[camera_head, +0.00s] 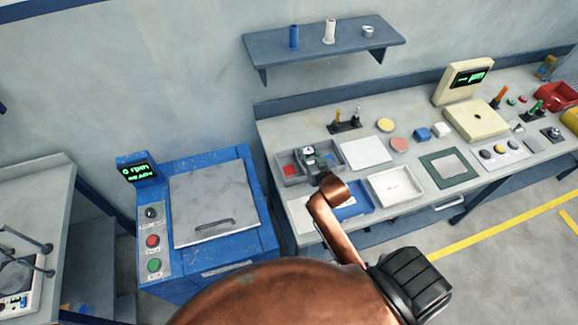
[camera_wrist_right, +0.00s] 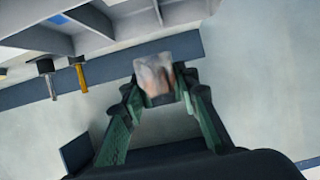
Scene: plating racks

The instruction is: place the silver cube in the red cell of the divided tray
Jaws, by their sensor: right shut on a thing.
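The silver cube (camera_wrist_right: 155,78) is held between the fingertips of my right gripper (camera_wrist_right: 160,98) in the right wrist view. The right gripper (camera_head: 318,160) is over the grey divided tray (camera_head: 297,182) in the head view, and I cannot make out the cube clearly there. The tray's red cell (camera_head: 289,169) shows just left of the gripper. In the wrist view the tray's walls (camera_wrist_right: 147,17) appear at the top, apart from the cube. My left gripper is not in view.
A tool holder (camera_head: 345,127) with upright handles stands behind the tray. A white square plate (camera_head: 365,152) lies right of it. A blue tray (camera_head: 353,203) and a white tray (camera_head: 396,187) sit near the front edge. A blue machine (camera_head: 205,215) stands left of the bench.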

